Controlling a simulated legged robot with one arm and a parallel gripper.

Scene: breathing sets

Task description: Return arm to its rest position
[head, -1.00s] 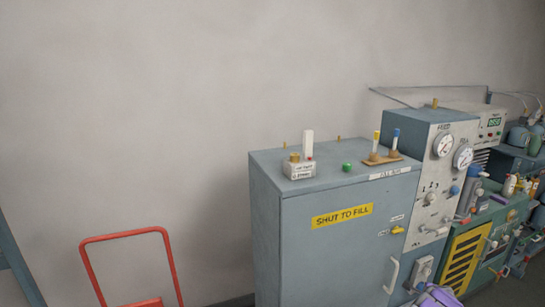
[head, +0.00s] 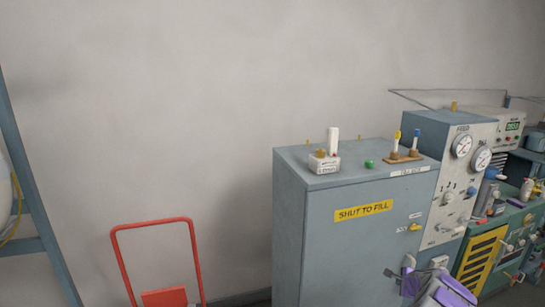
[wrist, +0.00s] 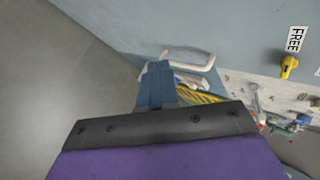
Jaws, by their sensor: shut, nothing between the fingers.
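My arm with its purple gripper (head: 391,273) shows at the lower right of the head view, in front of the blue-grey cabinet (head: 315,245) marked "SHUT TO FILL". In the wrist view the blue fingers of my gripper (wrist: 155,72) are together with nothing between them. The cabinet's pale handle (wrist: 192,57) appears just beyond the fingertips there; I cannot tell how large the gap is. The lower part of my arm is out of view.
A yellow knob (head: 415,227) is on the cabinet front. A white block (head: 325,163), a green ball (head: 369,164) and a small wooden stand (head: 403,157) sit on top. A gauge panel (head: 460,190) stands to the right. A red frame (head: 153,222) stands left; grey floor (wrist: 45,75) is clear.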

